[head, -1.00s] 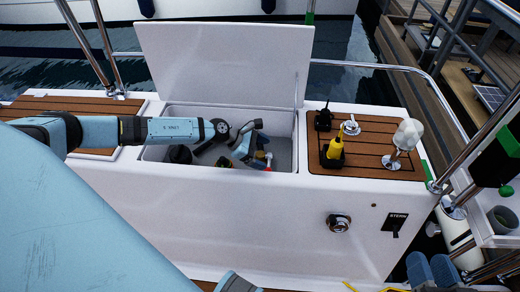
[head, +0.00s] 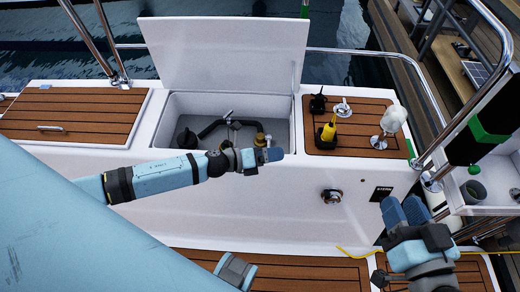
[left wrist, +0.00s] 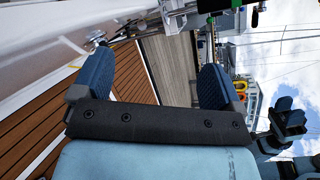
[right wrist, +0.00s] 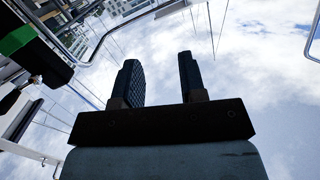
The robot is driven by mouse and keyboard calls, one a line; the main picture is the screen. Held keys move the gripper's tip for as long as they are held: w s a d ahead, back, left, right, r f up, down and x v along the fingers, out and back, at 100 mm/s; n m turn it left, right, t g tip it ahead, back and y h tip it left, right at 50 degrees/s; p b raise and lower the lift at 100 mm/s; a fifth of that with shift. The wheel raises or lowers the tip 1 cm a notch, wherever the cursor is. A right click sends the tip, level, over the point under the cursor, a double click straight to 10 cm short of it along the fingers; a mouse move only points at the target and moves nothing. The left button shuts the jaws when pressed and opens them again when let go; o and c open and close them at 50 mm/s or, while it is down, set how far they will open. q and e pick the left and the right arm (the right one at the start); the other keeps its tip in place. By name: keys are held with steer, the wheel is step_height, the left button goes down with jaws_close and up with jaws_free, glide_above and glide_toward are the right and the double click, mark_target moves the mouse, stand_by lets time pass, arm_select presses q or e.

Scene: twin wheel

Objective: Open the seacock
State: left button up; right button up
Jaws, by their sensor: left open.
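The open locker (head: 168,108) in the white bench holds a dark curved hose (head: 209,128), a small metal fitting with a handle (head: 228,115) and a brass-coloured part (head: 260,138). Which of these is the seacock's lever, and how it is set, is too small to tell. My left gripper (head: 273,155) is outside the locker, in front of its near wall, apart from the fittings. It is open and empty in the left wrist view (left wrist: 170,85). My right gripper (head: 405,212) is raised at the right, in front of the bench. Its fingers are apart and empty in the right wrist view (right wrist: 160,82).
The raised white lid (head: 225,52) stands behind the locker. A round metal fitting (head: 332,196) is on the bench front.

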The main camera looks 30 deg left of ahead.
arm_select(q)
steer(key=shift+s+r+n+t+p, duration=0.35)
steer(key=shift+s+r+n, duration=0.25)
steer(key=shift+n, duration=0.5)
arm_select(e)
steer(key=shift+a+r, duration=0.25)
steer(key=shift+r, duration=0.3)
arm_select(q)
steer(key=shift+f, duration=0.1)
